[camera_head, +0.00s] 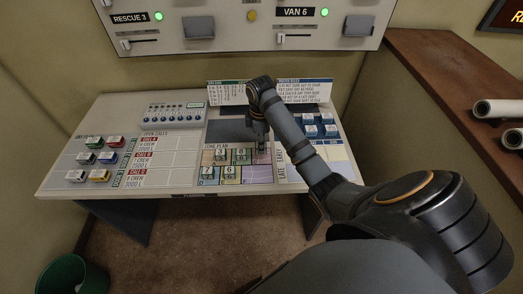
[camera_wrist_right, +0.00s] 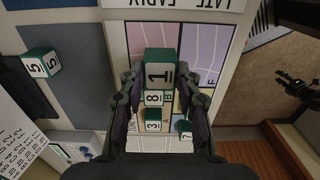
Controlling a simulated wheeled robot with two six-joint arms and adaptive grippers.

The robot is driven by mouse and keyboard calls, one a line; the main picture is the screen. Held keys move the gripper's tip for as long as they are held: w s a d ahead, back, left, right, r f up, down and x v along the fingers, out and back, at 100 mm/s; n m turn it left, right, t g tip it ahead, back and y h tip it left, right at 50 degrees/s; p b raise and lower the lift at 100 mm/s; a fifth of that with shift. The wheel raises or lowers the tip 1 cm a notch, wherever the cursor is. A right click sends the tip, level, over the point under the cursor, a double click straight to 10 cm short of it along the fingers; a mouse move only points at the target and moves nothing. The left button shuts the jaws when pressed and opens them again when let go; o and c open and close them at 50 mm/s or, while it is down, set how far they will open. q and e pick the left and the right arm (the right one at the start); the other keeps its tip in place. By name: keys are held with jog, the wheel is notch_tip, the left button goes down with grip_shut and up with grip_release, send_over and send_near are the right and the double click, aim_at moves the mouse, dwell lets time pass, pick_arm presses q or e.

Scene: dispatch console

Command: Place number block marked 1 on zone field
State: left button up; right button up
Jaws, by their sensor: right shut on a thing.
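The green-and-white block marked 1 (camera_wrist_right: 159,73) is between the fingers of my right gripper (camera_wrist_right: 160,84), its number facing the wrist camera. In the head view my right gripper (camera_head: 261,149) is low over the right part of the zone plan (camera_head: 257,175), by its pink field. I cannot tell whether the block touches the board. Blocks marked 8 (camera_wrist_right: 153,97), 3 (camera_wrist_right: 153,121) and 7 (camera_wrist_right: 185,131) lie beyond it on the plan. A dark pronged shape at the right of the wrist view (camera_wrist_right: 294,88) may be my left gripper; its state is unclear.
A block marked 6 (camera_head: 229,172) is also on the plan. A block marked 5 (camera_wrist_right: 41,63) lies on a dark pad. Coloured blocks (camera_head: 96,143) stand at the left, blue blocks (camera_head: 311,130) at the right. A switch panel (camera_head: 174,115) stands behind.

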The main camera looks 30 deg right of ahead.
jog(key=shift+w+d+f, duration=0.2)
jog(key=shift+d+f, duration=0.05)
jog(key=shift+f, duration=0.15)
jog(key=shift+w+d+f+b, duration=0.2)
jog(key=shift+f+b, duration=0.25)
jog(key=shift+b, duration=0.45)
notch_tip(320, 180, down, 2)
jog(key=shift+f, duration=0.25)
jog(key=shift+w+f, duration=0.1)
pick_arm(q)
jog(key=shift+w+f+t, duration=0.3)
jog(key=shift+w+f, duration=0.85)
jog(key=shift+w, duration=0.05)
pick_arm(e)
jog(key=o, duration=1)
jog(key=shift+f, duration=0.1)
